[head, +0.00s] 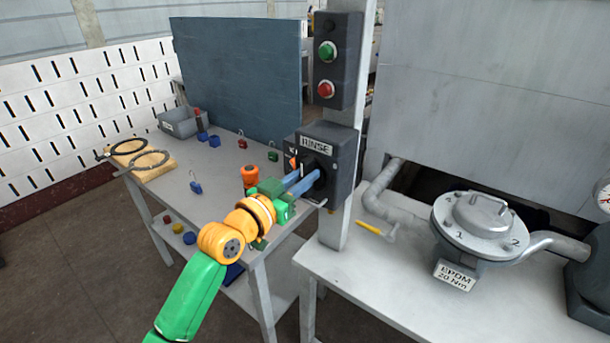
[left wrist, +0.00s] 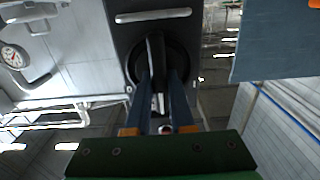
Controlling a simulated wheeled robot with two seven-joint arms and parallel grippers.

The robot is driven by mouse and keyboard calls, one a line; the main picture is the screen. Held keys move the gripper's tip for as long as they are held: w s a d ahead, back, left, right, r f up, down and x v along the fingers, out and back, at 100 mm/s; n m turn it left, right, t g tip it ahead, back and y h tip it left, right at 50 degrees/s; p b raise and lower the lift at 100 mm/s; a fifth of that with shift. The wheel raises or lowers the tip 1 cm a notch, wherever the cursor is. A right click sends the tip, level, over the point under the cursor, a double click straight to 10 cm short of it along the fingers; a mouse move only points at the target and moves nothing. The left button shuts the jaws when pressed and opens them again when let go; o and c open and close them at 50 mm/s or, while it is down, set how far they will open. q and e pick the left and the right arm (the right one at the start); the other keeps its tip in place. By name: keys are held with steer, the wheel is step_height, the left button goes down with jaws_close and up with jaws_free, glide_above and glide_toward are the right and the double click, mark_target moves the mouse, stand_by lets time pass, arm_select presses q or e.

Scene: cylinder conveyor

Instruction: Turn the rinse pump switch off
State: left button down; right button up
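The rinse switch box (head: 340,153) is a dark grey box labelled "RINSE" on a pale post. Its black rotary knob (left wrist: 156,58) shows in the left wrist view, with its handle bar running up and down in that picture. My left gripper (head: 308,178) has its blue fingers reaching to the front of the box. In the left wrist view the fingers lie on either side of the handle bar, and I cannot tell whether they press on it. In the head view the fingers and wrist partly hide the knob. My right gripper is not in view.
A control box with a green button (head: 327,51) and red button (head: 325,89) is above on the post (head: 345,215). A table with padlocks and a grey bin (head: 180,124) stands left. A bench (head: 345,262) with a lidded metal housing (head: 482,224) stands right.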

arm_select(q)
steer(key=shift+m, duration=0.3)
steer(key=m+b, duration=0.1)
steer(key=m, duration=0.2)
steer(key=shift+s, duration=0.1)
steer(key=m, duration=0.3)
steer(key=shift+d+m, duration=0.2)
steer(key=shift+m, duration=0.1)
steer(key=m, duration=0.2)
steer(key=m+p, duration=0.1)
steer(key=m, duration=0.2)
steer(key=shift+s+d+f, duration=0.1)
steer(key=shift+s+f, duration=0.05)
steer(key=m, duration=0.2)
steer(key=m+p, duration=0.1)
steer(key=m, duration=0.2)
steer(key=shift+f+m+p, duration=0.3)
steer(key=c, duration=0.8)
jaws_free()
